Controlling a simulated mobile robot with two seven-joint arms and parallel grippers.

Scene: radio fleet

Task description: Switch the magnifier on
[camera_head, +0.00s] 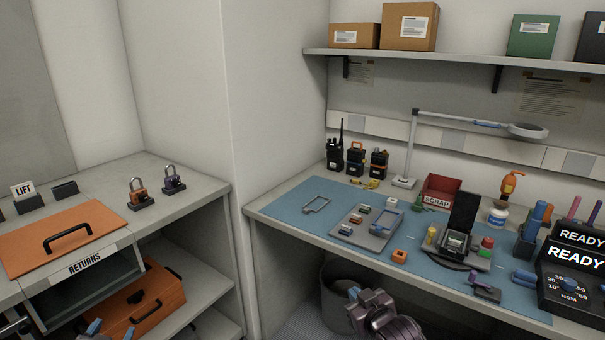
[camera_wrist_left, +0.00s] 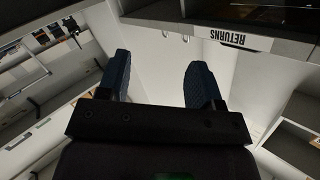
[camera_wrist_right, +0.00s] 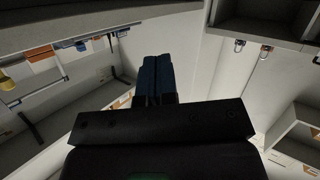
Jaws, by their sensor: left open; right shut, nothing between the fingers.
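The magnifier (camera_head: 527,130) is a round pale head on a white jointed arm. Its post rises from a small base (camera_head: 403,182) at the back of the workbench, and a blue strip (camera_head: 487,123) lies along the arm near the head. I cannot make out a switch or whether its light is on. My left gripper (camera_head: 114,332) is low at the picture's bottom left, in front of the returns cabinet. It is open and empty in the left wrist view (camera_wrist_left: 160,80). My right gripper (camera_head: 353,293) is below the bench's front edge, far from the magnifier. It is shut and empty in the right wrist view (camera_wrist_right: 153,75).
The workbench's blue mat (camera_head: 285,203) carries a parts tray (camera_head: 345,232), an orange block (camera_head: 399,256) and a dark stand (camera_head: 455,245). Radios (camera_head: 356,160) and a red scrap bin (camera_head: 441,190) stand behind. A shelf (camera_head: 460,59) runs above. A grey bin (camera_head: 335,280) sits under the bench.

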